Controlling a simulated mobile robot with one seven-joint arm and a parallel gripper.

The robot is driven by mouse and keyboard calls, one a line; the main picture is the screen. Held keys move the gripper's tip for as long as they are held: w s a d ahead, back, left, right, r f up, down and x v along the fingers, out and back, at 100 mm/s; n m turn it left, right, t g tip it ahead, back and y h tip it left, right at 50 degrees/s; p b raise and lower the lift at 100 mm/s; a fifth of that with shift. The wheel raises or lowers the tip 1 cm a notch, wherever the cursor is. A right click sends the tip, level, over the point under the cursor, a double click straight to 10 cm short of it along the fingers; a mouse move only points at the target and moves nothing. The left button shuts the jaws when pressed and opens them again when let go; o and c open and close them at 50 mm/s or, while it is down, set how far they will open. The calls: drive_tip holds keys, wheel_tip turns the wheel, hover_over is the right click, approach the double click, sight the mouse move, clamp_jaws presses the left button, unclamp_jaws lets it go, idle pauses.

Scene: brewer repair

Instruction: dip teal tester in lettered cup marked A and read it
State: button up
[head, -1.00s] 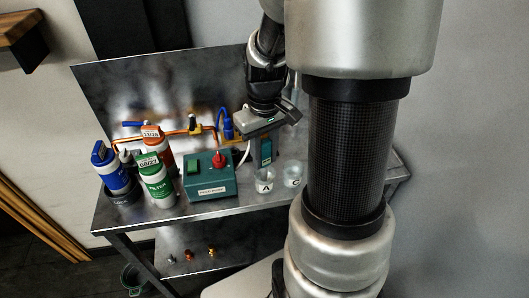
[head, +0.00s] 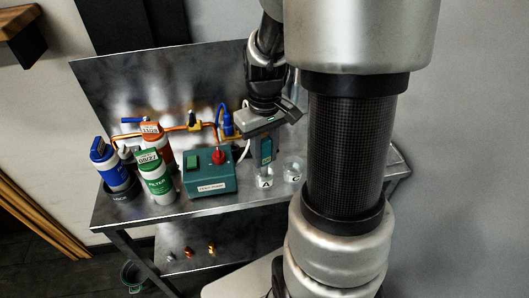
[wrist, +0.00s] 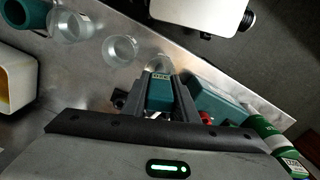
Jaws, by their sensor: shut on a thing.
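My gripper (wrist: 160,100) is shut on the teal tester (wrist: 160,92), which also shows upright in the head view (head: 266,150). The tester hangs directly over the lettered cup marked A (head: 265,181). Its lower end appears to be at or inside the mouth of the cup; I cannot tell how deep. The display on the tester is too small to read. The clear cup marked C (head: 293,172) stands just right of cup A. In the wrist view, clear cups (wrist: 121,49) stand beyond the gripper.
A teal pump box (head: 208,172) with a red knob stands left of cup A. Green (head: 156,178), orange (head: 157,146) and blue (head: 112,168) filter bottles stand further left. Copper pipes (head: 180,131) run behind. Small fittings (head: 190,252) lie on the lower shelf.

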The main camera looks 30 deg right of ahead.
sight(264, 140)
drive_tip(key=shift+r, duration=0.1)
drive_tip(key=shift+r+p, duration=3.45)
drive_tip(key=shift+r, duration=0.75)
